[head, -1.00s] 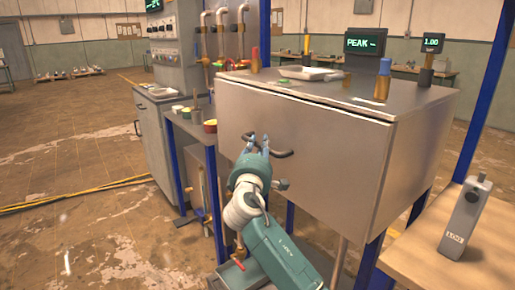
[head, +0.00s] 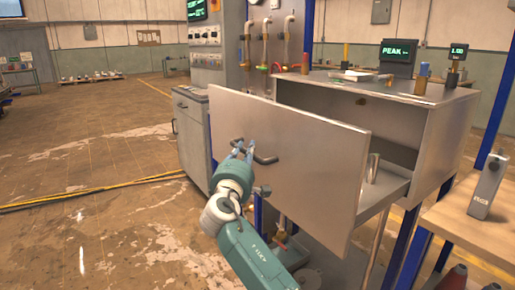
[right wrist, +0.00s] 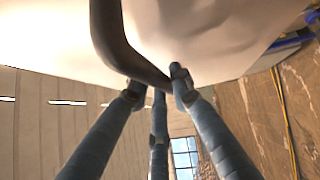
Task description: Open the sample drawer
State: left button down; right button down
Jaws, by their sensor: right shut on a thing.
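The sample drawer (head: 300,165) is pulled out from its metal cabinet (head: 440,125), and its inside shows behind the front panel. A metal cylinder (head: 373,168) stands inside near the right end. The dark bar handle (head: 265,159) is on the drawer front. My right gripper (head: 245,152) is shut on the handle's left part. In the right wrist view its fingers (right wrist: 158,90) close around the dark handle bar (right wrist: 125,50) in front of the pale panel. My left gripper is not in view.
A wooden table (head: 460,215) with a grey handheld device (head: 487,188) stands at the right. A control cabinet (head: 190,130) stands behind and left of the drawer. The floor (head: 100,230) on the left is open, with a yellow line across it.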

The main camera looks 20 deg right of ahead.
jog(key=shift+s+a+f, duration=0.1)
jog(key=shift+s+a, duration=0.15)
jog(key=shift+a, duration=0.35)
jog(key=shift+s+a+f, duration=0.1)
jog(key=shift+s+a, duration=0.1)
jog(key=shift+a, duration=0.4)
jog(key=c, duration=1.8)
grip_release()
jog(key=shift+r, duration=0.1)
jog(key=v, duration=1.2)
jog(key=shift+r, duration=0.1)
